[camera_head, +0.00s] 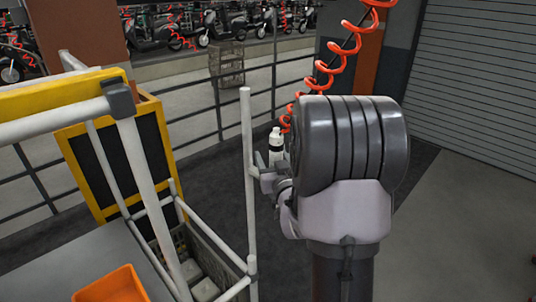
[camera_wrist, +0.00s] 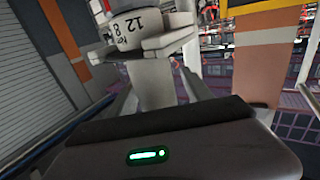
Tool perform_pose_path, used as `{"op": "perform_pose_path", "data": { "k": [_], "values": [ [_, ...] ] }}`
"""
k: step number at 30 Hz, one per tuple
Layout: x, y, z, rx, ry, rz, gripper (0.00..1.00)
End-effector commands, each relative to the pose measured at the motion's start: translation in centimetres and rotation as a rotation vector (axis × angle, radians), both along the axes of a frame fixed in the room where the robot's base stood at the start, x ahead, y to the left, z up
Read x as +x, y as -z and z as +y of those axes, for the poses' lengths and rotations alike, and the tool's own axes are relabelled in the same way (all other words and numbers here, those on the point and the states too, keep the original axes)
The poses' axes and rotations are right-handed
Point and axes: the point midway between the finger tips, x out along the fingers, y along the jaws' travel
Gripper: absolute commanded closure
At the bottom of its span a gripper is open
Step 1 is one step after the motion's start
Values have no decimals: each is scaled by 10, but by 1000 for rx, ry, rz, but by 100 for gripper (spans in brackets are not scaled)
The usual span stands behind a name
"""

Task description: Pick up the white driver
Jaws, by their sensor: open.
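The white driver (camera_head: 276,147) hangs or stands upright near the red coiled hose, just left of my arm's dark wrist in the head view. It has a dark band around its middle. In the wrist view the white driver (camera_wrist: 140,24) shows its pale body with dark printed figures at the top, between my fingers. My gripper (camera_wrist: 144,44) is open, with one finger on each side of the driver; I cannot tell whether they touch it. In the head view my gripper (camera_head: 268,178) is just below the driver, partly hidden by my arm.
A red coiled hose (camera_head: 340,57) hangs above the driver. A white upright pole (camera_head: 248,140) of a tube frame stands close left of my gripper. An orange bin (camera_head: 113,286) lies on a grey surface at lower left. A grey shutter (camera_head: 475,70) is at right, with open floor before it.

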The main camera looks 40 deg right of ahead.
Motion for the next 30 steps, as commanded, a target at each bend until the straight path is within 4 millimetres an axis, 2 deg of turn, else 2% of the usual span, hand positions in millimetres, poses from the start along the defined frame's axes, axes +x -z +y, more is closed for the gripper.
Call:
{"op": "perform_pose_path", "data": {
  "k": [7,15,16,26,30],
  "values": [
    [-1,1,0,0,0,0,44],
    [-1,1,0,0,0,0,97],
    [-1,1,0,0,0,0,100],
    [-1,-1,0,-2,0,-1,100],
    [-1,-10,0,-3,0,-3,100]
  ]
}}
